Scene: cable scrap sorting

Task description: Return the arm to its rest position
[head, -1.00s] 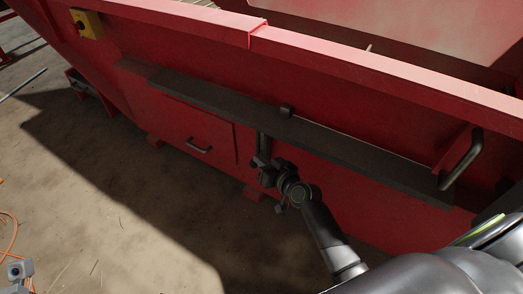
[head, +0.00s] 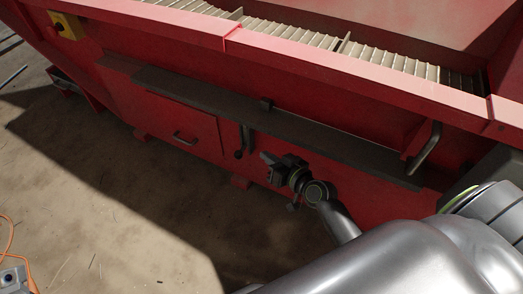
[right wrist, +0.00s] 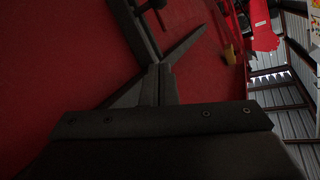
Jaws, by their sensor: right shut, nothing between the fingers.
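My right arm comes in from the lower right in the head view. Its dark gripper (head: 270,168) is beside the red machine's front wall, below the long dark ledge. The gripper is shut and empty; its closed fingers (right wrist: 161,72) also show in the right wrist view, with the red wall behind them. A dark lever (head: 242,142) hangs below the ledge, just left of the gripper, and appears apart from it. My left gripper is out of view.
The red machine (head: 210,100) has a dark ledge (head: 310,142), a hatch with a handle (head: 184,139) and a curved grab handle (head: 425,150). Slats (head: 290,35) show behind its rim. A yellow switch box (head: 66,26) is at upper left. Open floor (head: 90,190) lies at left.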

